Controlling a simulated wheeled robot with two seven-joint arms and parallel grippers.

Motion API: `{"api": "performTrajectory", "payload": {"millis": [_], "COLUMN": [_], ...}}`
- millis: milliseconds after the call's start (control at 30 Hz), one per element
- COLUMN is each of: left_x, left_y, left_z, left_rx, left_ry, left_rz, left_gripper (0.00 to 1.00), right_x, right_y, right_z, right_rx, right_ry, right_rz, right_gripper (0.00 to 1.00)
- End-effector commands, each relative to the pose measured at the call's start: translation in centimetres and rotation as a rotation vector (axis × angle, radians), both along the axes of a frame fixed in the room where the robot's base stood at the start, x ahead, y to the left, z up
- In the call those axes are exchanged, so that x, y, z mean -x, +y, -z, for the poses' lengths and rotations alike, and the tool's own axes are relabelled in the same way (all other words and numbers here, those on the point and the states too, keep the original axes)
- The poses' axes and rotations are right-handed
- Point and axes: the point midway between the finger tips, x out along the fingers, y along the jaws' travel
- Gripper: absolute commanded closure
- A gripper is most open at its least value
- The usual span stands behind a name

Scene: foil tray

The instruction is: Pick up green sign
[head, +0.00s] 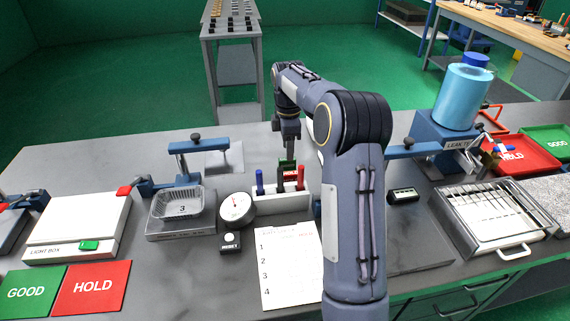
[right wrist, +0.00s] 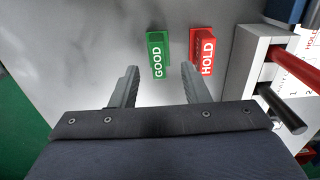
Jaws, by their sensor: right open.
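The small green sign (right wrist: 158,55), lettered GOOD, is in the right wrist view just beyond my right gripper (right wrist: 160,70). My right gripper is open and empty, with one fingertip to each side of the sign's line and a gap before it. A red HOLD sign (right wrist: 202,52) stands close to its right, near the right finger. In the head view my right gripper (head: 289,150) points down behind the marker holder, and a bit of green (head: 287,164) shows below it. My left gripper is not in view.
The white marker holder (head: 280,202) with upright markers is close by; it also shows at the right of the wrist view (right wrist: 250,75). A round dial (head: 236,208) and foil tray (head: 182,204) stand to the left. Flat GOOD (head: 32,292) and HOLD (head: 92,288) mats lie front left.

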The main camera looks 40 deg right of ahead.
Motion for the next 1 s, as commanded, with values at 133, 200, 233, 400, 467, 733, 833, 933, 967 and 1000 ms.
{"api": "performTrajectory", "payload": {"millis": [133,200,233,400,467,733,833,933,967,1000], "left_x": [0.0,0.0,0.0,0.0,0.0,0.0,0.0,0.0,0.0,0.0], "left_y": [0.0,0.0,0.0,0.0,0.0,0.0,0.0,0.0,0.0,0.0], "left_z": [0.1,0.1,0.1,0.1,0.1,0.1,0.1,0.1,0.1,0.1], "left_rx": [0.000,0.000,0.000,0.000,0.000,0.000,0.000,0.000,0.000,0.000], "left_ry": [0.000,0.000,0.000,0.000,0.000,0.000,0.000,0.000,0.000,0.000], "left_rz": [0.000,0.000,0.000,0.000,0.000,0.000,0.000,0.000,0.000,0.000], "left_gripper": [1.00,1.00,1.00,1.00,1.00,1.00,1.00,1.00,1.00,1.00], "right_x": [0.0,0.0,0.0,0.0,-0.1,-0.1,-0.1,-0.1,-0.1,-0.1], "right_y": [-0.1,-0.3,-0.3,-0.2,-0.3,-0.2,-0.2,-0.2,-0.2,-0.2], "right_z": [2.1,3.2,3.6,5.3,5.4,5.4,5.4,5.4,5.4,5.4], "right_rx": [-0.001,0.000,0.000,-0.001,-0.001,0.000,0.000,0.000,0.000,0.000], "right_ry": [0.003,0.004,0.004,0.000,0.000,-0.001,-0.001,-0.001,-0.001,-0.001], "right_rz": [0.001,0.002,0.002,0.001,0.001,0.001,0.001,0.001,0.001,0.001], "right_gripper": [0.58,0.58,0.58,0.58,0.58,0.70,0.83,0.96,1.00,1.00]}}
